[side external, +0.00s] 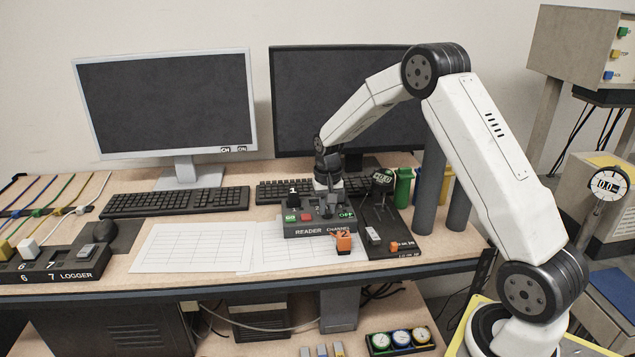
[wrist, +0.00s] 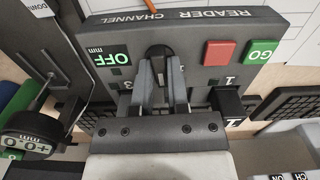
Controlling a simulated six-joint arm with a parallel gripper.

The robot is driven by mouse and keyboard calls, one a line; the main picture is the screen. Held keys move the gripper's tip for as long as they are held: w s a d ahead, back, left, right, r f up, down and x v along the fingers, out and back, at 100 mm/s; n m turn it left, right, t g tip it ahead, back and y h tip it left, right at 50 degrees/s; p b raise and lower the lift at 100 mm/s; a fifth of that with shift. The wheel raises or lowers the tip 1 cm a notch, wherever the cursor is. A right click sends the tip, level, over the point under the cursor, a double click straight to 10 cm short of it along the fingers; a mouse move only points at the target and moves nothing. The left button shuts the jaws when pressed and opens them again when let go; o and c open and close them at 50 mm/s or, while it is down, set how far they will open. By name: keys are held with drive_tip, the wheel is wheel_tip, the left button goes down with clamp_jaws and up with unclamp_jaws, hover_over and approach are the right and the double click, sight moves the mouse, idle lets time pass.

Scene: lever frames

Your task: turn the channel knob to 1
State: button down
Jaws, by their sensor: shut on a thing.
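The dark reader box (side external: 305,231), lettered READER CHANNEL, sits at the front of the desk. It fills the upper part of the wrist view (wrist: 103,27), upside down. The black channel knob (wrist: 158,54) stands in the middle of its face. My gripper (wrist: 161,75) reaches down over the box, its two grey fingers shut on the knob. The knob's pointing direction cannot be told because the fingers cover most of it. The mark 1 (wrist: 230,82) shows to the right of the fingers, with 3 (wrist: 126,85) and OFF (wrist: 104,59) to the left.
A red button (wrist: 219,52) and green GO button (wrist: 262,53) sit beside the knob. A dial gauge (wrist: 35,137) stands close by on a dark base. Keyboards and monitors stand behind.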

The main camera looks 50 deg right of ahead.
sight(327, 209)
drive_tip(key=n, duration=0.4)
drive_tip(key=shift+n, duration=2.1)
drive_tip(key=c, duration=0.6)
unclamp_jaws()
drive_tip(key=shift+r, duration=0.15)
drive_tip(key=shift+r, duration=3.85)
